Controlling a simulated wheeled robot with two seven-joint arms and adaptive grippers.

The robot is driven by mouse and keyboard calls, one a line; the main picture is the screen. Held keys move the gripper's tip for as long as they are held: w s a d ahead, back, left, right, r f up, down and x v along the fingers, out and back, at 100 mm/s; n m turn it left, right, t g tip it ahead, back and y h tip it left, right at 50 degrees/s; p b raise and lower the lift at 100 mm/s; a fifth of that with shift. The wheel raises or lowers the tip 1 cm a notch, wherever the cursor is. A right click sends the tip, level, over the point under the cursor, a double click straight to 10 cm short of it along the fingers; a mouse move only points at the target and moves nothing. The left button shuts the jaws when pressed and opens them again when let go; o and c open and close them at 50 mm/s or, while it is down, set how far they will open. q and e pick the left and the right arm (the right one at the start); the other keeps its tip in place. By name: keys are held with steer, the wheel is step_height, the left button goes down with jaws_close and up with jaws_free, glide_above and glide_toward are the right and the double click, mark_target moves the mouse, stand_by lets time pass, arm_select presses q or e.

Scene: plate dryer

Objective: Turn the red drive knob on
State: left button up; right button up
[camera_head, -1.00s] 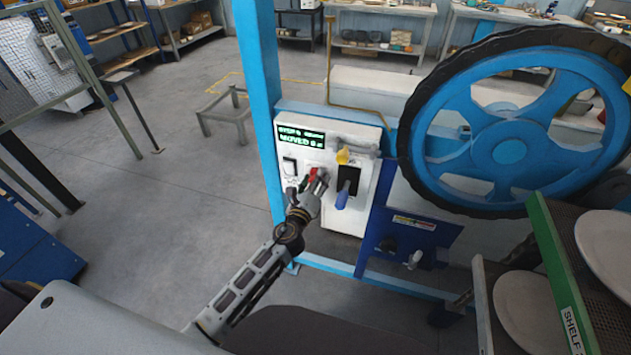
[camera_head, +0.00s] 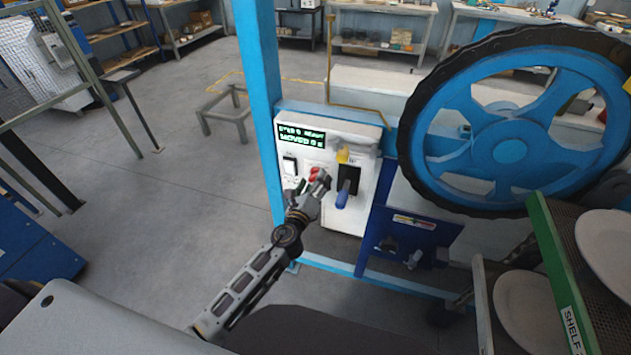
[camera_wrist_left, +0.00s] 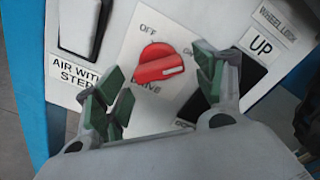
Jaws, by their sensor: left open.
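The red drive knob (camera_wrist_left: 160,64) sits on the white control panel (camera_head: 322,215) and also shows in the head view (camera_head: 313,174). In the wrist view its white mark lies at its right end; the OFF label is above and DRIVE is below, partly covered. My left gripper (camera_wrist_left: 159,84) is open, with green-padded fingers apart on the left and right of the knob. No clear contact with the knob shows. In the head view the left gripper (camera_head: 308,186) is right at the panel. My right gripper is not in view.
A black slot with a blue lever (camera_head: 343,194) is right of the knob, near the UP label. A white rocker switch (camera_head: 289,165) is left. A blue post (camera_head: 262,110) borders the panel. A large wheel (camera_head: 510,150) and plate rack (camera_head: 560,260) stand right.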

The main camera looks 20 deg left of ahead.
arm_select(q)
steer(key=s, duration=1.1)
steer(key=shift+a, duration=0.2)
steer(key=shift+n, duration=0.3)
stand_by(0.6)
